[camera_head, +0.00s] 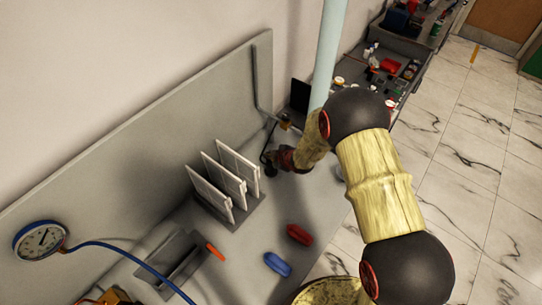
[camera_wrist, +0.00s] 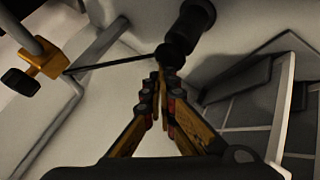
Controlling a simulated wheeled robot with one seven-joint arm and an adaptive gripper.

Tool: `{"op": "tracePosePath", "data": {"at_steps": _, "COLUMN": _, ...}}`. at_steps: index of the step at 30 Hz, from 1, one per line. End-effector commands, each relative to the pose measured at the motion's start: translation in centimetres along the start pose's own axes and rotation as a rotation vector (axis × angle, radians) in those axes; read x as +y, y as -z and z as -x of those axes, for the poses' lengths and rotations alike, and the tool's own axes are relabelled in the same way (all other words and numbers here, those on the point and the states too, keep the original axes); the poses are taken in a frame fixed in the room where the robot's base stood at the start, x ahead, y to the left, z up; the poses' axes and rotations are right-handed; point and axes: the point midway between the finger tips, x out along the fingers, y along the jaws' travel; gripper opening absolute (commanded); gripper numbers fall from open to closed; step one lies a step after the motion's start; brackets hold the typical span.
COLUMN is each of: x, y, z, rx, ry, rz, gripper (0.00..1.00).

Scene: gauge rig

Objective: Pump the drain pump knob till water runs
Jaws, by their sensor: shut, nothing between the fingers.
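In the wrist view, a black knob-like cylinder (camera_wrist: 197,14) with a rounded black end (camera_wrist: 172,53) stands just beyond my gripper (camera_wrist: 163,80). I cannot tell for certain that it is the drain pump knob. My gripper's fingers are shut with nothing between them, and their tips lie close to the rounded end; contact cannot be told. A brass fitting (camera_wrist: 42,62) with a black handle is at the left on a grey pipe, and a thin dark rod runs from near it to the rounded end. In the head view my gripper (camera_head: 270,160) is small and dark at the bench's back. No water shows.
A rack of white panels (camera_head: 225,178) stands close to my gripper; a panel edge also shows at the right of the wrist view (camera_wrist: 285,105). A blue-rimmed gauge (camera_head: 40,240), a red piece (camera_head: 300,235) and a blue piece (camera_head: 277,264) are nearer. A pale column (camera_head: 328,50) rises behind.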

Motion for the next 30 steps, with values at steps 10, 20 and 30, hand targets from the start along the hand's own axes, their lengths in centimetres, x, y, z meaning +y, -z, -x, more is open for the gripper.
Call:
{"op": "tracePosePath", "data": {"at_steps": 10, "x": 0.8, "y": 0.8, "z": 1.3, "rx": -0.001, "ry": 0.002, "rz": 0.000, "gripper": 0.00}}
{"op": "tracePosePath", "data": {"at_steps": 20, "x": 1.6, "y": 1.6, "z": 2.3, "rx": -0.001, "ry": 0.001, "rz": 0.000, "gripper": 0.00}}
{"op": "tracePosePath", "data": {"at_steps": 30, "x": 1.7, "y": 1.7, "z": 2.3, "rx": 0.000, "ry": 0.001, "rz": 0.000, "gripper": 0.00}}
